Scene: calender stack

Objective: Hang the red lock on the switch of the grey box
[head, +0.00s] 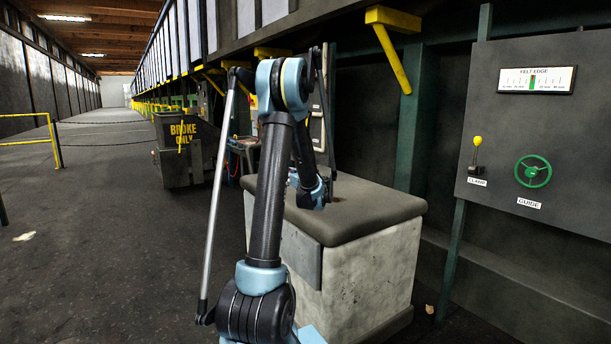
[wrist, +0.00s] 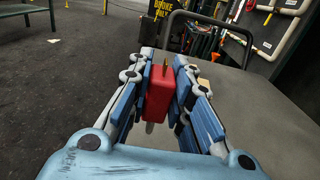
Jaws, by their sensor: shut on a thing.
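In the wrist view my gripper (wrist: 161,66) is shut on the red lock (wrist: 159,97). The lock's red body sits between the two blue-padded fingers, with a small brass-coloured piece at its far end and a grey piece at its near end. In the head view my arm's end is low over the padded block, and the lock cannot be made out there. A grey box on the wall (head: 316,128) shows only partly behind my arm. Its switch cannot be made out.
A concrete block (head: 365,280) with a dark padded top (head: 375,208) stands under my arm. A grey panel (head: 510,130) with a yellow-knobbed lever (head: 477,150) and green wheel (head: 533,171) is at the right. A "BROKE ONLY" bin (head: 180,165) stands behind. The left floor is open.

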